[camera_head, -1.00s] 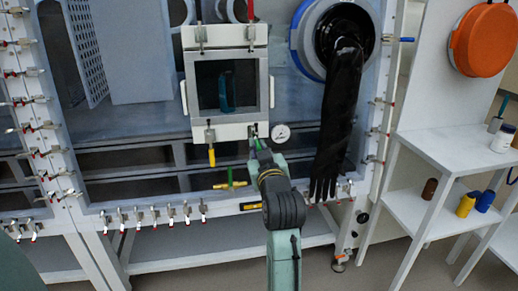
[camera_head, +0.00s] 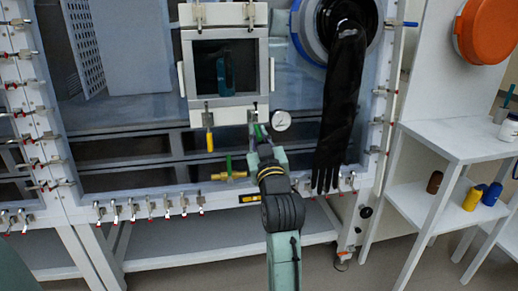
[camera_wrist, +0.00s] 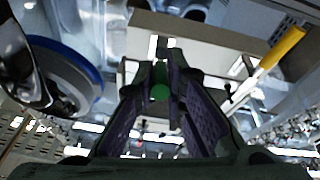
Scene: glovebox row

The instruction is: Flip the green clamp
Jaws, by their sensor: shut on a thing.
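The green clamp (camera_head: 259,131) is at the lower right edge of the small white-framed door, and mostly its green handle shows. My gripper (camera_head: 262,140) reaches up to it from below and covers part of it. In the wrist view, the round green handle end (camera_wrist: 160,92) sits between the two dark fingers (camera_wrist: 160,82). The fingers are shut on it. The clamp's metal base is hidden, and its exact tilt is hard to tell. The white-framed door (camera_head: 184,85) is closed against the panel.
A yellow-handled clamp (camera_head: 209,141) hangs at the door's lower left. A pressure gauge (camera_head: 280,121) is close to the right of my gripper. A brass valve with a green handle (camera_head: 229,173) is below left. A black glove (camera_head: 340,110) hangs at right.

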